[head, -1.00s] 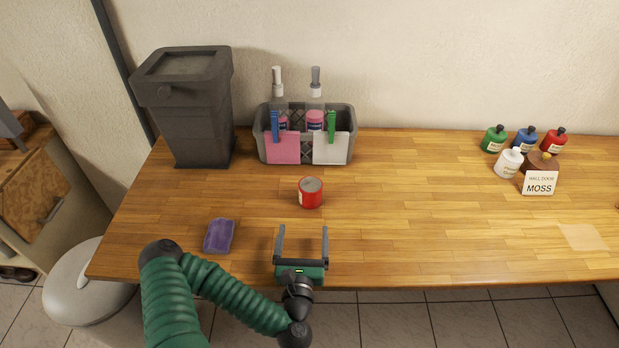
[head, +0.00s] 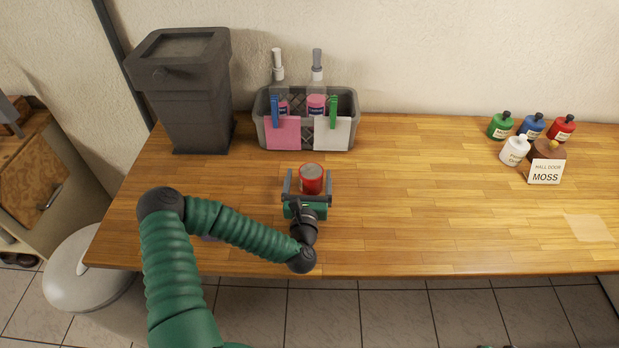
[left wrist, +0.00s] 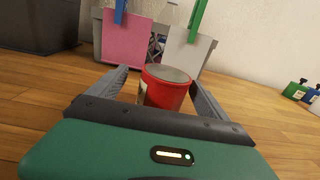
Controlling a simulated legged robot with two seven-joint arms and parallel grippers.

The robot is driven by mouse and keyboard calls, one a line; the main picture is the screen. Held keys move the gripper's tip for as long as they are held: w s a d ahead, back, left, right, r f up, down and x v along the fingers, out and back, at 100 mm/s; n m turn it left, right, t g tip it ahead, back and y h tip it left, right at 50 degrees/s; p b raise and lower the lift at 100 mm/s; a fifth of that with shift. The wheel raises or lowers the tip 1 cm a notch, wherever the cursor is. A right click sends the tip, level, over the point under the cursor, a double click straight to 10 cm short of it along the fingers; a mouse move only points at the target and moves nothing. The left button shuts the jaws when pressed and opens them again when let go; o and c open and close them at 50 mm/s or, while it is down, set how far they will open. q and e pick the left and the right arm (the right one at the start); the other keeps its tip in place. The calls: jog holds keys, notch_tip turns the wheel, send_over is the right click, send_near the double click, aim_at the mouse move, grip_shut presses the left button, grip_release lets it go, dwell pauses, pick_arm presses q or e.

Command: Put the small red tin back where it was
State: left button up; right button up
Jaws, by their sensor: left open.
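The small red tin (head: 312,178) has a grey lid and stands upright on the wooden table, in front of the grey basket. My left gripper (head: 308,182) is open, with one finger on each side of the tin. In the left wrist view the tin (left wrist: 165,88) stands between the two open fingers (left wrist: 160,92), nearer the right one. I cannot tell whether a finger touches it.
A grey basket (head: 265,131) with two bottles and pink and white cards stands behind the tin. A dark bin (head: 185,95) is at the back left. Several paint bottles (head: 515,150) and a MOSS card (head: 545,172) are at the right. The table's middle right is clear.

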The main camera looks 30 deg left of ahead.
aim_at(312, 165)
pick_arm(q)
jog(key=w, duration=0.2)
jog(key=w+a, duration=0.1)
jog(key=w, duration=0.1)
jog(key=shift+r+p, duration=0.3)
jog(key=shift+p, duration=0.1)
jog(key=shift+w+a+f, duration=0.1)
jog(key=shift+a, duration=0.25)
jog(key=c, duration=0.8)
jog(key=shift+d, duration=0.15)
jog(key=c, duration=0.9)
jog(key=shift+c, duration=0.3)
